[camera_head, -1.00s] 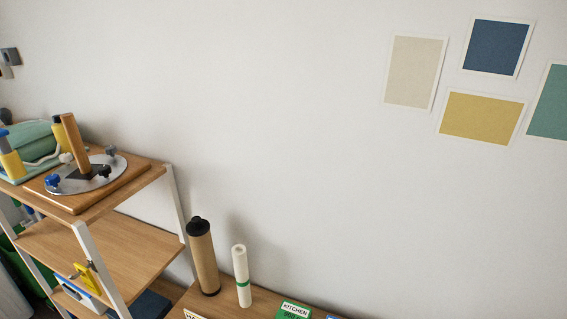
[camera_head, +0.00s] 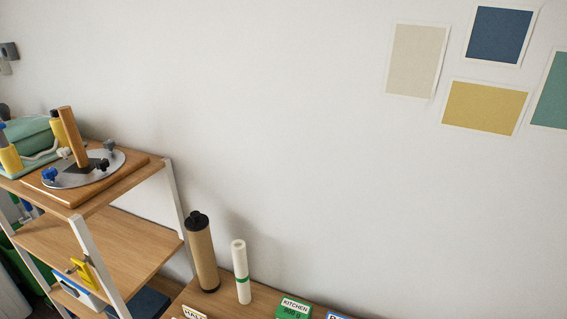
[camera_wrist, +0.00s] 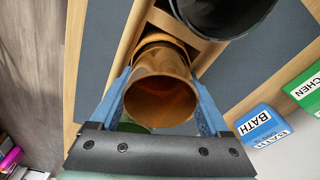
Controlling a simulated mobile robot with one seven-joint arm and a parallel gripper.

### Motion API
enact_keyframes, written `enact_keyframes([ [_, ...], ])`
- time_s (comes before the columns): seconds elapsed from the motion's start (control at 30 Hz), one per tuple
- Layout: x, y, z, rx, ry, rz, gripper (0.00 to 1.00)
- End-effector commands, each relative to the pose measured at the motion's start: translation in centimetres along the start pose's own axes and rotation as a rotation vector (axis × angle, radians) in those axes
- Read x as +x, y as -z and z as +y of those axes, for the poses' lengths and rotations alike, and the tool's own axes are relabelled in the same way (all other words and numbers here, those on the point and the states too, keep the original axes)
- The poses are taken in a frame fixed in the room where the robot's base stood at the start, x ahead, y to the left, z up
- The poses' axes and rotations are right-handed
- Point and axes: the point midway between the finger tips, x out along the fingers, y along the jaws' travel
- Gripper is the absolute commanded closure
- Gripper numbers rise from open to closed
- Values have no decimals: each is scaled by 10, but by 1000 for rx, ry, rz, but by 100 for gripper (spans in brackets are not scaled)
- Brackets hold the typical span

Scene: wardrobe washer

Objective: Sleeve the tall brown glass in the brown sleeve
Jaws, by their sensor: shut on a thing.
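In the wrist view a brown, see-through glass (camera_wrist: 160,100) stands between the blue fingers of my gripper (camera_wrist: 160,84), its open round mouth facing the camera. The fingers are shut on its two sides. Just beyond it a brown rounded wall with a rim (camera_wrist: 168,42) shows in a wooden-edged slot; it looks like the brown sleeve, but I cannot tell whether the glass is inside it or only in front of it. The far end of the glass is hidden. My gripper is not in the head view.
A large black round vessel (camera_wrist: 222,14) stands close beyond the glass. Blue BATH (camera_wrist: 262,124) and green KITCHEN (camera_wrist: 304,84) boxes lie to the right. In the head view a black-capped brown tube (camera_head: 202,255) and a white roll (camera_head: 241,270) stand by the wall.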

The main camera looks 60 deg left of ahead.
Motion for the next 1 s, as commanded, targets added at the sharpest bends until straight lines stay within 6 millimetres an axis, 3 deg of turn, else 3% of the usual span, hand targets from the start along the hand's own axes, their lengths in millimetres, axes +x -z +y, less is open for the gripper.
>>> enact_keyframes([
  [0.17, 5, 0, 0, 0, 1, 1, 89],
  [0.2, 4, 0, -1, 0, 1, 1, 15],
  [0.3, 4, 0, -1, 0, 2, 1, 0],
  [0.67, -4, 0, -2, 0, 5, 1, 0],
  [1.0, -64, 0, -1, 0, 4, 1, 0],
])
